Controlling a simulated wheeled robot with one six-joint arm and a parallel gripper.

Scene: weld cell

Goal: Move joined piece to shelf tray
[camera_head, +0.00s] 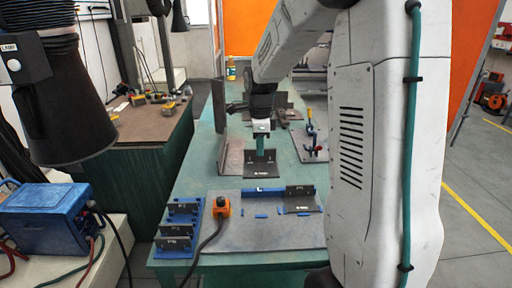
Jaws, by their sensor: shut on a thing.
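My gripper (261,146) points down over the middle of the green table and is shut on a dark plate (262,171) with small white marking on its face. A teal part shows at the fingers, just above the plate. The plate looks like an angled piece, but I cannot tell whether it is the joined piece or whether it touches the table. A blue rack (168,252) at the table's front left holds several dark marked plates (174,243). I cannot make out which thing is the shelf tray.
A grey board (260,236) with blue stops and a dark bracket (300,198) lies at the front. A tall dark plate (219,112) stands left of my gripper; a red-and-blue clamp (311,138) stands right.

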